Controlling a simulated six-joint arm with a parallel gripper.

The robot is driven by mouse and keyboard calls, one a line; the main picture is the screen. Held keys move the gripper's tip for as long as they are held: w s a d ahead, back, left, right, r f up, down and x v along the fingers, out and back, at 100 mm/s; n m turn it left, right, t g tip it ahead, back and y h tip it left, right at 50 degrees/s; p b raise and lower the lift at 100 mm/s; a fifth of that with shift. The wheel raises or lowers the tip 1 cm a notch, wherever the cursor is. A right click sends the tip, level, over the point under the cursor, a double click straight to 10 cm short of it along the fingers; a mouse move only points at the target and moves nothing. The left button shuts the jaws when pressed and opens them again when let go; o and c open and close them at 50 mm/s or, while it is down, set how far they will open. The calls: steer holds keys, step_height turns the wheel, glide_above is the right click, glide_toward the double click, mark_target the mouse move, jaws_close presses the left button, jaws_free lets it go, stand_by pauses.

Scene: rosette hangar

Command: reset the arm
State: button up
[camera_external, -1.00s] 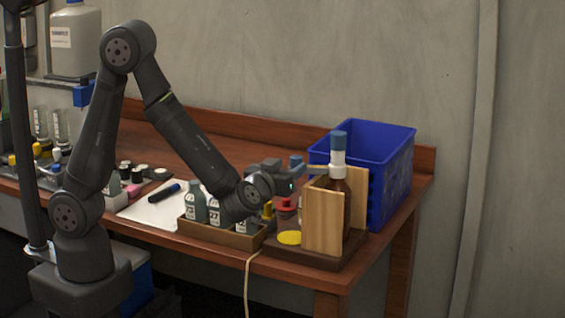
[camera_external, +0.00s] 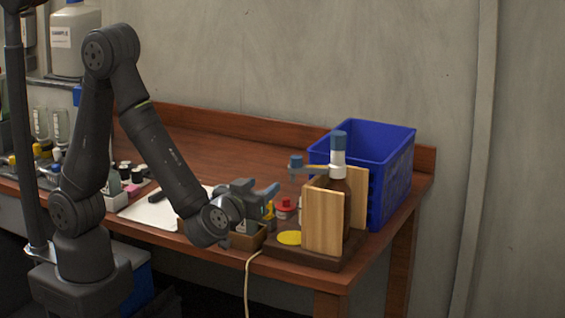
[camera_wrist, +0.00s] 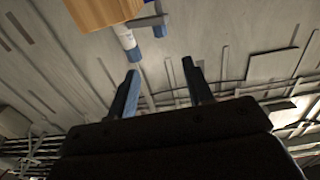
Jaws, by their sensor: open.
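My gripper (camera_external: 262,188) hangs above the front of the table, left of the wooden stand, with its blue-tipped fingers pointing right. It is open and empty. In the wrist view its two fingers (camera_wrist: 160,72) are spread apart with nothing between them. On the stand, a grey bar (camera_external: 313,169) with a blue knob (camera_external: 296,162) reaches left from beside the neck of a brown bottle (camera_external: 338,172). The gripper is apart from this bar. In the wrist view the bar and knob (camera_wrist: 160,31) show near the top, by the white and blue bottle neck (camera_wrist: 128,42).
The stand's dark base (camera_external: 310,253) carries wooden panels (camera_external: 323,222) and a yellow disc (camera_external: 289,238). A red-capped jar (camera_external: 285,205) is beside it. A brown tray (camera_external: 248,240) lies under my wrist. A blue crate (camera_external: 390,180) stands behind right. The table's back middle is clear.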

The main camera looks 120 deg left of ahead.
mark_target(293, 163)
stand_by(0.3)
steer(key=a, duration=1.7)
steer(key=shift+w+a, duration=0.15)
steer(key=shift+a, duration=0.05)
steer(key=shift+d, duration=0.1)
steer(key=d, duration=1.7)
steer(key=a, duration=1.7)
steer(key=shift+a, duration=0.35)
steer(key=shift+s+a+m+t, duration=0.2)
steer(key=shift+a+m+t, duration=0.3)
steer(key=shift+t, duration=0.4)
steer(key=shift+s+a+m+t, duration=0.25)
steer(key=shift+m+t, duration=0.45)
steer(key=shift+t, duration=0.2)
steer(key=shift+h, duration=0.3)
